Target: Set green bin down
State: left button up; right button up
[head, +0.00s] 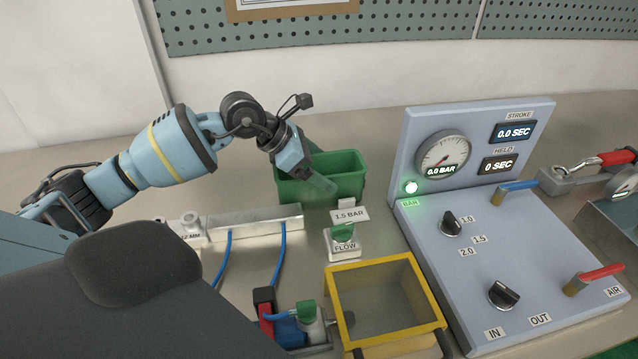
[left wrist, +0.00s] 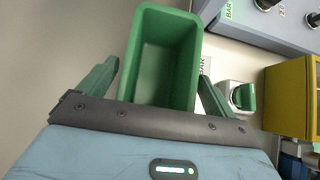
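The green bin (head: 338,187) stands on the bench behind the flow valve, seemingly upright with its base at the bench top. In the left wrist view the bin (left wrist: 186,85) looks empty, its open top facing my camera. My left gripper (head: 318,165) reaches down over the bin, one finger on the near side and the other on the far side. In the left wrist view my left gripper (left wrist: 160,70) has its fingers wide apart, straddling the bin, with what look like narrow gaps beside its walls. My right gripper is out of view.
A green-knobbed flow valve (head: 343,240) and a 1.5 BAR tag (head: 349,215) stand just in front of the bin. A yellow-rimmed box (head: 335,290) is nearer. The control panel (head: 480,270) is on the right, a metal manifold (head: 262,219) on the left.

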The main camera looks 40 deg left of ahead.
pick_arm(q)
jog(key=c, duration=1.5)
jog(key=shift+r, duration=0.15)
jog(key=shift+c, duration=0.2)
notch_tip(320, 180, up, 10)
